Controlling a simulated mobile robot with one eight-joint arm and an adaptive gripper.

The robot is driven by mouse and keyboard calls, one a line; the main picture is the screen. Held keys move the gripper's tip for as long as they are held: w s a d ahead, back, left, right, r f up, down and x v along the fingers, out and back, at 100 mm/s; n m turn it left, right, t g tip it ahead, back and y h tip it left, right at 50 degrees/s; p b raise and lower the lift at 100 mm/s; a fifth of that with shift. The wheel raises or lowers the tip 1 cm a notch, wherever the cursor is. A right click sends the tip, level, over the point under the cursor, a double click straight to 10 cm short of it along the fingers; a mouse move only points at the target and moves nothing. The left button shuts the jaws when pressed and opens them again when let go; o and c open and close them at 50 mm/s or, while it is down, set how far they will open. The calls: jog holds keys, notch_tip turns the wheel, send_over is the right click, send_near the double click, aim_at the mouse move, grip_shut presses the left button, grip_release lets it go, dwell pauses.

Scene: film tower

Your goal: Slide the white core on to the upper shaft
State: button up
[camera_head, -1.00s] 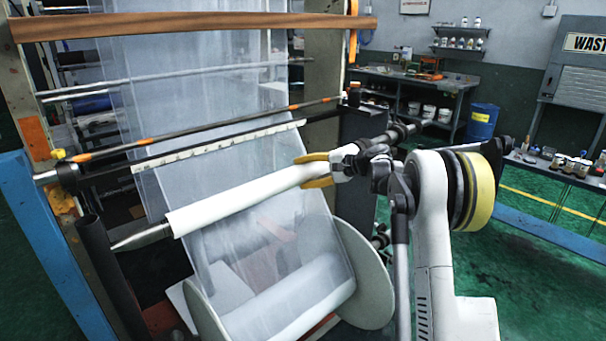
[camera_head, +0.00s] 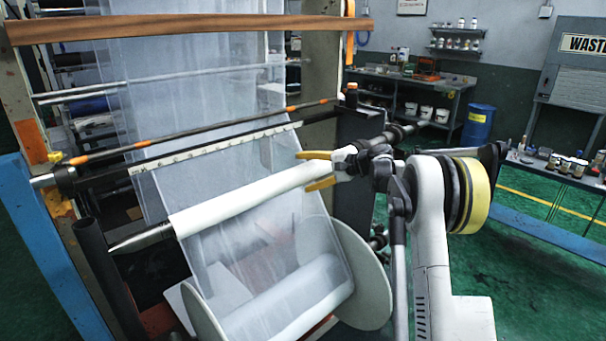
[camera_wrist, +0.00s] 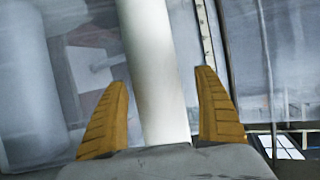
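The white core (camera_head: 250,199) is a long white tube around the upper shaft (camera_head: 140,240), whose bare pointed metal tip sticks out of the core's left end. My gripper (camera_head: 308,170) is at the core's right end. Its yellow fingers are spread, one above and one below the core. In the wrist view the core (camera_wrist: 153,70) runs between the two yellow fingers (camera_wrist: 163,105), with a gap on each side.
Clear film hangs behind the core and runs down to a large roll with a white end disc (camera_head: 362,275). A dark bar with orange marks (camera_head: 205,130) crosses above. A dark upright tube (camera_head: 100,265) stands near the shaft's tip. Open green floor lies to the right.

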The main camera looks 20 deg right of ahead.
jog(key=shift+a, duration=0.1)
jog(key=v, duration=1.2)
jog(key=s+a+r+n+g+h, duration=0.1)
jog(key=s+a+n+g+h, duration=0.1)
jog(key=s+a, duration=0.65)
jog(key=s+a+r+n+g+h, duration=0.2)
jog(key=s+a, duration=0.4)
jog(key=a, duration=0.5)
jog(key=s+a+f+n+h, duration=0.1)
jog(key=s+f+n+h, duration=0.1)
jog(key=s, duration=0.6)
jog(key=s+a+f+n+h, duration=0.1)
jog(key=s+a+f+n, duration=0.1)
jog(key=s, duration=0.5)
jog(key=s+a+f+n+t+h, duration=0.1)
jog(key=s+a+f+n+h, duration=0.1)
jog(key=s+f, duration=0.3)
jog(key=s+n, duration=0.1)
jog(key=s, duration=0.2)
jog(key=shift+s+a+f+h, duration=0.25)
jog(key=shift+s+h, duration=0.05)
